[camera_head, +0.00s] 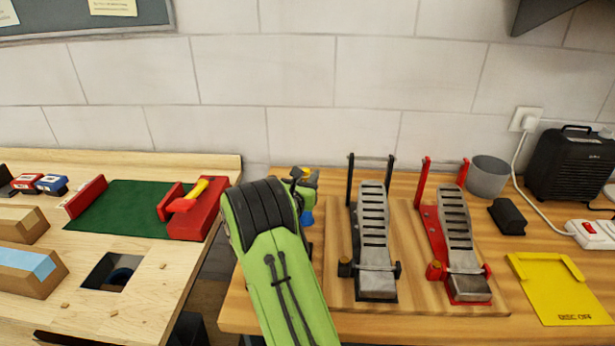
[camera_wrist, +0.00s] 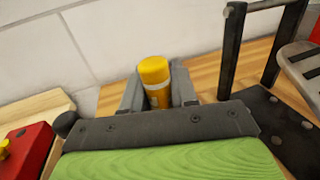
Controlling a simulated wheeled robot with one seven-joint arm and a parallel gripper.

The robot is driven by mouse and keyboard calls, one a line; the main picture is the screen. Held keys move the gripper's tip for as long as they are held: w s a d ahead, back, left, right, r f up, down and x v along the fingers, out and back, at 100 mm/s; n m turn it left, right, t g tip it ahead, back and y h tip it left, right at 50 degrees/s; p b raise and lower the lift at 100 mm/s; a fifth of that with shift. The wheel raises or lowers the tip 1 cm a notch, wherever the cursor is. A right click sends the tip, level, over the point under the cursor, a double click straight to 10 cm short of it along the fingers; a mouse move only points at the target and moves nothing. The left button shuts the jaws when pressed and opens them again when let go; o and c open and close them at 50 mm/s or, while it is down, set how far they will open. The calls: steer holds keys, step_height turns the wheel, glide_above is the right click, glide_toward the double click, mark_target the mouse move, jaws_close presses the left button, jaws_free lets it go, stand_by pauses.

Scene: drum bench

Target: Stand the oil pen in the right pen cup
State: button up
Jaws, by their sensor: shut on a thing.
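My gripper (camera_wrist: 158,92) is shut on a short cylinder with a yellow cap and a pale band, which I take for the oil pen (camera_wrist: 154,72). A grey finger stands on each side of it. In the head view my gripper (camera_head: 304,186) is behind my green arm, near the left back of the right bench. A blue part (camera_head: 307,217) shows just below it; I cannot tell if it belongs to the pen. A round grey cup (camera_head: 489,178) stands at the back right, well away from my gripper. I cannot tell whether it is the right pen cup.
A black pedal (camera_head: 373,240) and a red pedal (camera_head: 457,240) stand on a board between my gripper and the grey cup, with upright posts. A black block (camera_head: 507,216), yellow tray (camera_head: 555,288) and black heater (camera_head: 570,165) are farther right. A gap separates the left bench.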

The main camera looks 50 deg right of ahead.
steer(key=o, duration=0.8)
steer(key=b+v, duration=0.1)
steer(key=v, duration=1.4)
steer(key=shift+a+b, duration=0.3)
steer(key=shift+a, duration=0.1)
